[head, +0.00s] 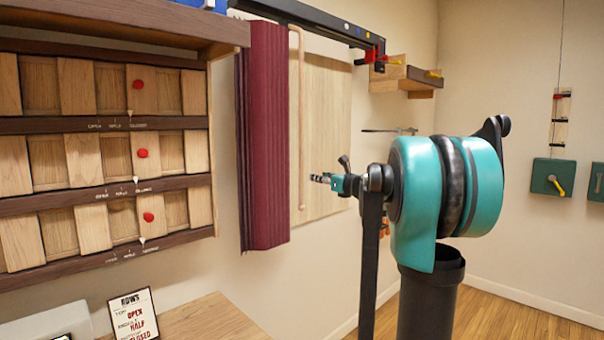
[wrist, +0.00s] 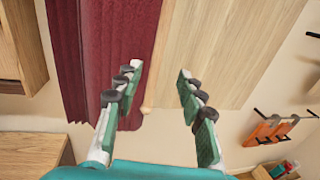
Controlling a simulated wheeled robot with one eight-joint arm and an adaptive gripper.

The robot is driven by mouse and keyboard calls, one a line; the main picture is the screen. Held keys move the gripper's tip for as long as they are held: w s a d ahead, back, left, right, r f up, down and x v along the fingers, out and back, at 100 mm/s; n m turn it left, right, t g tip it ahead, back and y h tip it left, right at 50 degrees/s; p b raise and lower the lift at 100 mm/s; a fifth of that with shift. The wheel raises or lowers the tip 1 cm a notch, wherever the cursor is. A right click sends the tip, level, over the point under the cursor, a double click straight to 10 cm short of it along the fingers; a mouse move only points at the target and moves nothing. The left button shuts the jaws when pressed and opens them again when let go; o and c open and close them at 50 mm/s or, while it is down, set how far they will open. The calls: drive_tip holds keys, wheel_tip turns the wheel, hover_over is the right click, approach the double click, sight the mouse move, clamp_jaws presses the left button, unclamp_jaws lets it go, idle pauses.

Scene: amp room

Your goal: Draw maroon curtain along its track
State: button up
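The maroon curtain (head: 266,140) hangs bunched in narrow folds at the left end of a dark overhead track (head: 312,20). A pale wooden rod (head: 301,115) hangs along the curtain's right side, in front of a light wood panel (head: 328,135). My gripper (head: 318,179) is to the right of the rod's lower part. In the wrist view my gripper (wrist: 160,82) is open, with its two fingers apart and nothing held. The curtain (wrist: 115,45) fills the left side there. The rod's rounded lower end (wrist: 147,109) shows between the fingers; contact cannot be told.
A wooden rack (head: 85,150) with sliding panels and red knobs stands at left. A desk (head: 195,318) with a sign (head: 133,315) is below it. A small wall shelf (head: 405,77) is at the track's right end. Orange clamps (wrist: 268,133) hang at right in the wrist view.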

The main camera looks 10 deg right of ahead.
sight(303, 172)
drive_tip(key=x, duration=1.3)
drive_tip(key=shift+a, duration=0.1)
drive_tip(key=shift+c, duration=0.6)
clamp_jaws()
